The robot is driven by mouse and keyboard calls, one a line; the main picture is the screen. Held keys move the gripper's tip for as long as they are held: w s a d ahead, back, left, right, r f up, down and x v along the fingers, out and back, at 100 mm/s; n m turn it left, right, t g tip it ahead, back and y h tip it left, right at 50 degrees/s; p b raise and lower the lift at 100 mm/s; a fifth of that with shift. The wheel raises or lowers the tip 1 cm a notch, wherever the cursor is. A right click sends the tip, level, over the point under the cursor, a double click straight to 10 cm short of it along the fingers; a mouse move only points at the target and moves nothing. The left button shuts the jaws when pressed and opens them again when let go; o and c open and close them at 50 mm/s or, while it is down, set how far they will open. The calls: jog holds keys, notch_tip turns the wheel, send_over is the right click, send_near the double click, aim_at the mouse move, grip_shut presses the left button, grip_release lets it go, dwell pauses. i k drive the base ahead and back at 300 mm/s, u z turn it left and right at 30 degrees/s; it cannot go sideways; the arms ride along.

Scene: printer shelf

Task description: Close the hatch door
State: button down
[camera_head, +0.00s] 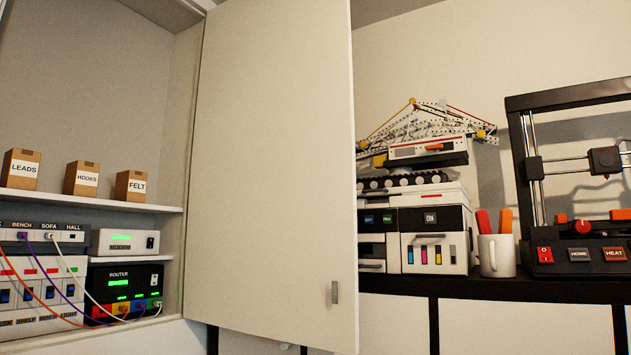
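The hatch door (265,160) is a tall cream panel in the middle of the head view. It stands open, swung out from the right side of a recessed cabinet (187,150). A small grey metal handle (334,292) sits near its lower right, free edge. The cabinet interior shows to the left of the door. My gripper is not in view, so its state and place cannot be seen.
The cabinet holds small boxes (81,178) on a shelf, with a router (124,290) and cables below. Right of the door, a dark-topped shelf (480,288) carries a printer (432,238), a mug (496,255) and a 3D printer (580,255).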

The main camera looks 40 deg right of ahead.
aim_at(272, 222)
jog(key=u, duration=0.35)
jog(key=i, duration=0.6)
jog(key=z, duration=1.25)
